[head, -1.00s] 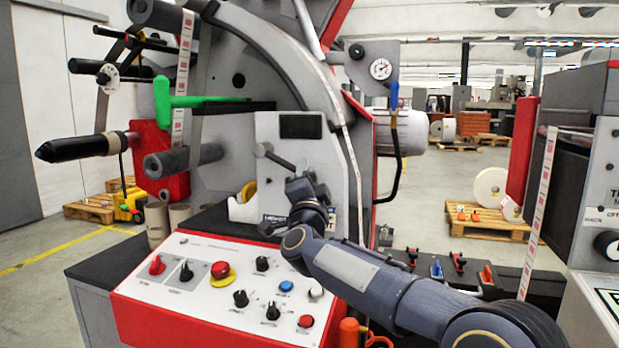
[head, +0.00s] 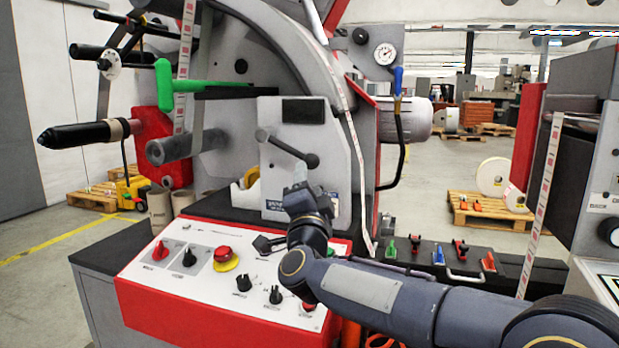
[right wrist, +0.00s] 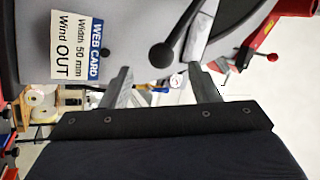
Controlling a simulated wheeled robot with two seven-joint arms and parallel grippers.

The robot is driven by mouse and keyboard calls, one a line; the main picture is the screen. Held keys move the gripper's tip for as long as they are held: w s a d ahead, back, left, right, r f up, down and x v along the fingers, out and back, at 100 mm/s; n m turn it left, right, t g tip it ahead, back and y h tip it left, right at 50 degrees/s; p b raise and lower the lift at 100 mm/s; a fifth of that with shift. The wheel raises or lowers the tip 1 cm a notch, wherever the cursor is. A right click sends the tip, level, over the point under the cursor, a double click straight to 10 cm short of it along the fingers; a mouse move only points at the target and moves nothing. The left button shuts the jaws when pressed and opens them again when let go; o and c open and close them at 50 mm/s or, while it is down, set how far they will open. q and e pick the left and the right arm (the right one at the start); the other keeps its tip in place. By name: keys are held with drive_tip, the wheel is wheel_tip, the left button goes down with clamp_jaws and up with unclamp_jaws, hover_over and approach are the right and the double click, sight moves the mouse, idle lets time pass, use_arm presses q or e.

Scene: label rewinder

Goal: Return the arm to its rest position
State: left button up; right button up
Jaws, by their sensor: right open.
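My right arm (head: 385,290) comes in from the lower right and reaches over the front of the label rewinder (head: 300,105). Its gripper (head: 298,180) is raised in front of the grey plate, just below the black ball-ended lever (head: 290,148). In the right wrist view the two fingers (right wrist: 160,85) stand wide apart with nothing held between them. The lever's black ball (right wrist: 163,54) shows beyond them. A web card (right wrist: 77,45) is on the grey plate at the upper left there. My left gripper is not in view.
The control panel (head: 200,275) with knobs and a red button (head: 223,256) lies under my right wrist. A green handle (head: 165,85) and a dark spindle (head: 75,134) are on the left. A paper web (head: 540,200) runs at the right.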

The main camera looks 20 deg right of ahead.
drive_tip(key=shift+s, duration=0.1)
drive_tip(key=s+d+f+n+g+y, duration=0.1)
drive_tip(key=s+f+n+g+y, duration=0.55)
drive_tip(key=s+f, duration=1.1)
drive_tip(key=s+d+f+n+g+y, duration=0.25)
drive_tip(key=s+f+n+g, duration=0.65)
drive_tip(key=s+f, duration=0.9)
wheel_tip(320, 180, up, 28)
drive_tip(key=s+y+p, duration=0.1)
drive_tip(key=s+p, duration=0.1)
drive_tip(key=p, duration=2.2)
drive_tip(key=shift+s+a+f+m+g+p, duration=0.15)
drive_tip(key=shift+s+a+m+g+p, duration=0.2)
drive_tip(key=shift+s+a+m+p, duration=0.1)
